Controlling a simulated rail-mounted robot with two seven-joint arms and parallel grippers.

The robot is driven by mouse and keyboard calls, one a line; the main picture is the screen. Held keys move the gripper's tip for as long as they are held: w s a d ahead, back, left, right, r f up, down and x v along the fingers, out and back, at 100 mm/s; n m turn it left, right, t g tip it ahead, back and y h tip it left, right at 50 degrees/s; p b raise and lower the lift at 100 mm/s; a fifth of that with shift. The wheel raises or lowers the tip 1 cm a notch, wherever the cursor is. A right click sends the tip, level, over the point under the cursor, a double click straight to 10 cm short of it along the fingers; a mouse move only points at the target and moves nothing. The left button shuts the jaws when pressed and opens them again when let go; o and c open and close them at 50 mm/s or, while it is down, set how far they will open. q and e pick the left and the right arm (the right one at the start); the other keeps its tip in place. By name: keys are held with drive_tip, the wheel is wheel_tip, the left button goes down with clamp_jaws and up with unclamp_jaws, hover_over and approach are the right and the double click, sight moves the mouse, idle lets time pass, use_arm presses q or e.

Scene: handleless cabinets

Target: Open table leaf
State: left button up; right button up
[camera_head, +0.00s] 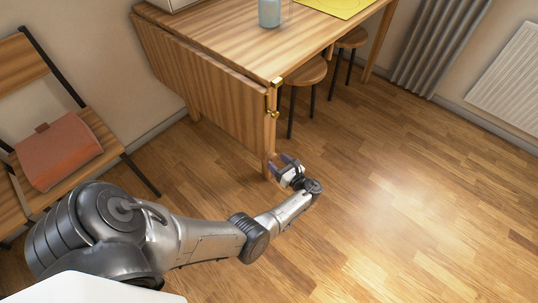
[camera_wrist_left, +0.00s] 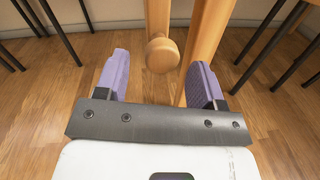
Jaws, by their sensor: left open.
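The wooden table (camera_head: 215,38) stands at the top of the head view. Its leaf (camera_head: 205,88) hangs down along the near left side. A brass fitting (camera_head: 272,102) shows at the table's near corner. A wooden leg (camera_head: 268,153) stands below that corner. My left gripper (camera_head: 280,164) is open beside the leg, low over the floor. In the left wrist view, a round wooden knob (camera_wrist_left: 162,54) on an upright post (camera_wrist_left: 157,15) shows between the open purple fingers, which do not touch it. A second wooden post (camera_wrist_left: 208,42) stands behind, by the right finger. My right gripper is out of view.
A chair (camera_head: 98,130) with a reddish-brown bag (camera_head: 58,155) stands at the left. Round stools (camera_head: 305,72) are under the table. A glass jar (camera_head: 269,13) and yellow mat (camera_head: 336,6) are on the tabletop. The floor (camera_head: 420,190) to the right is clear.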

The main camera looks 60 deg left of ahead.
sight(270, 155)
use_arm(q)
drive_tip(key=shift+b+x, duration=0.65)
drive_tip(key=shift+x, duration=2.1)
clamp_jaws()
